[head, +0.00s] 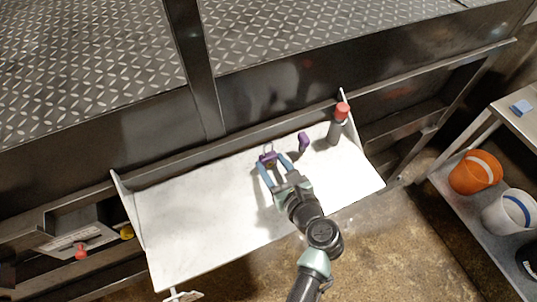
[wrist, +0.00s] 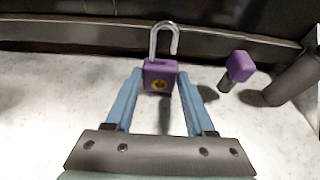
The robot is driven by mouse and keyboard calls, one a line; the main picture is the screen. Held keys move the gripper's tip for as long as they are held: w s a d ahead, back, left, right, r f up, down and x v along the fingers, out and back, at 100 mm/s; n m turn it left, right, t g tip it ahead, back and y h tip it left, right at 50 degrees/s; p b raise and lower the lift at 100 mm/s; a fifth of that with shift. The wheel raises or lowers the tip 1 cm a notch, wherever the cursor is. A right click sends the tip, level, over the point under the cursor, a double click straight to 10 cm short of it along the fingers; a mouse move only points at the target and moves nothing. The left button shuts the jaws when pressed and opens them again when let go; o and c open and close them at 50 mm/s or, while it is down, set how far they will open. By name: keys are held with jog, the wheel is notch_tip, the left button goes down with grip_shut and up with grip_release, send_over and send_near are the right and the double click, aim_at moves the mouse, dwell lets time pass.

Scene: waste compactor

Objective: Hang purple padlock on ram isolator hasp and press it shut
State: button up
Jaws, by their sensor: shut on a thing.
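The purple padlock (wrist: 160,77) is held upright between the blue fingers of my gripper (wrist: 160,84), its silver shackle pointing up and away. The shackle stands high, and its right leg seems to end above the body, so it looks open. In the head view the padlock (head: 268,157) is at the tips of my gripper (head: 275,165), over the back part of the white shelf (head: 190,222). I cannot make out the ram isolator hasp for certain.
A purple-headed item (head: 303,142) with a grey stem and a red-capped grey cylinder (head: 337,122) stand right of my gripper. The shelf's left half is clear; raised plates bound its ends. An orange bucket (head: 475,172) and a white bucket (head: 510,212) sit on the right rack.

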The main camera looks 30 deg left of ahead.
jog(key=shift+r+p, duration=2.1)
jog(key=shift+r, duration=0.05)
